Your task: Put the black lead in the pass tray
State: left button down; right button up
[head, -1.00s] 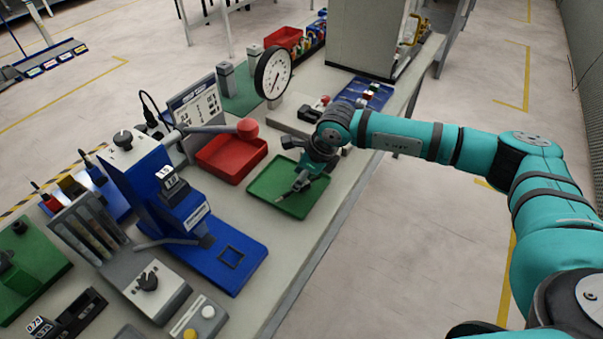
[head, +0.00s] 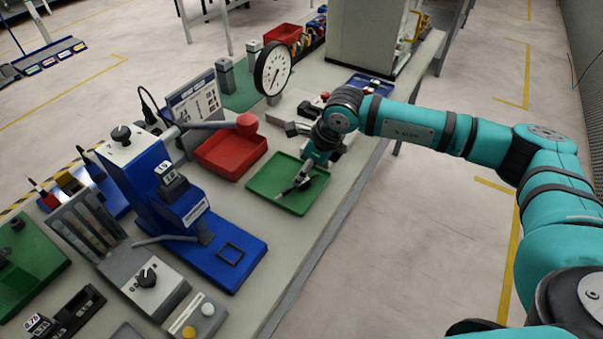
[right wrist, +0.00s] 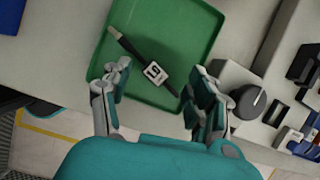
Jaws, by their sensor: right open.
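The black lead (right wrist: 134,50) lies slantwise across the floor of the green tray (right wrist: 196,30), with a white tag (right wrist: 155,73) marked in black near its middle. In the head view the lead (head: 284,191) shows as a thin dark strip inside the green tray (head: 262,188), partly hidden by my gripper. My right gripper (right wrist: 158,88) is open, with its fingers apart on either side of the tag end of the lead. It is over the tray and grips nothing. In the head view the right gripper (head: 306,178) reaches down from the right. My left gripper is out of view.
A red tray (head: 231,155) stands beside the green one, with a round dial gauge (head: 273,70) behind. A blue press-like fixture (head: 215,255) stands to the near left. In the wrist view, a grey device with a dark knob (right wrist: 250,101) is close to the right finger.

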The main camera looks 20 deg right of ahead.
jog(key=b+v, duration=0.1)
jog(key=v, duration=0.8)
jog(key=shift+b, duration=0.35)
jog(key=shift+d, duration=0.1)
